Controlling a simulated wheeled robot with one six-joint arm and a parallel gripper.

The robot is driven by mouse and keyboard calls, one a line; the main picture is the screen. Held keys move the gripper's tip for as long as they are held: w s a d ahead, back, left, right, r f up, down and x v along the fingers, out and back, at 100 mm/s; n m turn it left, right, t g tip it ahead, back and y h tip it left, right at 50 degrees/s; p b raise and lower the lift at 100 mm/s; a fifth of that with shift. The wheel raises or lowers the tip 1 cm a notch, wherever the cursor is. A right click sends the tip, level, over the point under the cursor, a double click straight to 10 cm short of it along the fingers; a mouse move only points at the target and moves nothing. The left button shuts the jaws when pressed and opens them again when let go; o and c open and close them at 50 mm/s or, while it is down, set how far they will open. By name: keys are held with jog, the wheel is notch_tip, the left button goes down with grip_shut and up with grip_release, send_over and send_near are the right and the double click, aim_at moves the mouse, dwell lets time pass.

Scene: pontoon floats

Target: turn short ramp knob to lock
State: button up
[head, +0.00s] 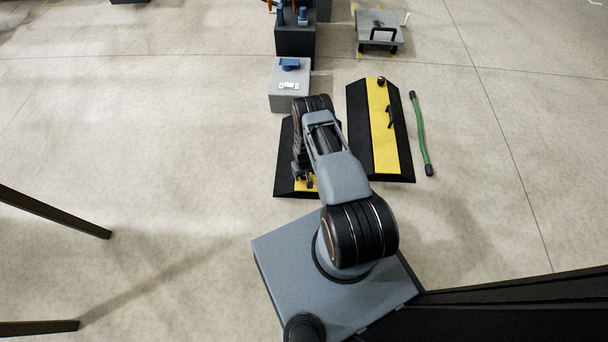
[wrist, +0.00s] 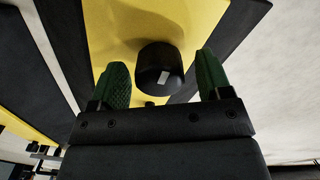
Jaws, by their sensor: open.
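The short ramp (head: 284,179), black with a yellow band, lies on the floor mostly hidden under my arm in the head view. In the wrist view its yellow band (wrist: 115,30) fills the top. A round black knob (wrist: 158,60) with a small pale mark stands on the band. My gripper (wrist: 164,78) is open, with one green finger on each side of the knob and visible gaps between. In the head view my gripper (head: 303,177) is over the short ramp. The knob is hidden there by my arm.
A longer black and yellow ramp (head: 380,130) with a knob and a handle lies to the right. A green bar with black ends (head: 420,133) lies beyond it. A grey box (head: 288,97) with a blue part stands behind the short ramp. The floor at left is mostly clear.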

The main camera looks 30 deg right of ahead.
jog(key=shift+f, duration=0.1)
jog(key=c, duration=0.9)
jog(key=shift+c, duration=0.2)
jog(key=shift+n+b, duration=0.3)
jog(key=shift+n, duration=0.1)
jog(key=n+b, duration=0.1)
jog(key=n, duration=0.2)
jog(key=shift+f+b, duration=0.1)
jog(key=shift+b, duration=0.3)
jog(key=n+b, duration=0.2)
jog(key=n, duration=0.3)
jog(key=shift+n, duration=0.3)
jog(key=n+b, duration=0.1)
jog(key=n, duration=0.3)
jog(key=shift+w+n+b, duration=0.1)
jog(key=shift+n+b, duration=0.5)
jog(key=shift+n, duration=1.9)
